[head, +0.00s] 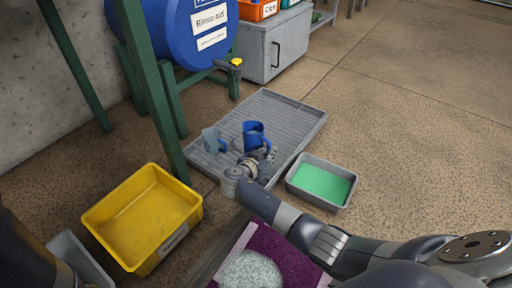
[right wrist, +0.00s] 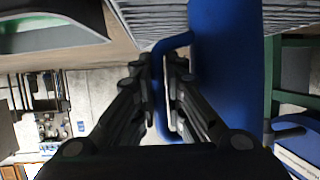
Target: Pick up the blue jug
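The blue jug (head: 254,135) stands upright on the grey slatted tray, its open top facing up. My right gripper (head: 262,158) is at the jug's near side, low beside it. In the right wrist view the jug's blue body (right wrist: 228,70) fills the area right of the fingers. Its handle (right wrist: 159,95) runs between the two fingertips of my right gripper (right wrist: 159,75), which are drawn close together on it. The jug's base is partly hidden by the gripper in the head view. My left gripper is out of view.
A pale grey-blue item (head: 211,140) stands left of the jug on the slatted tray (head: 290,112). A grey tub of green liquid (head: 320,184) is at the right, a yellow bin (head: 143,218) at the left. A green post (head: 152,90) rises nearby. The floor at right is clear.

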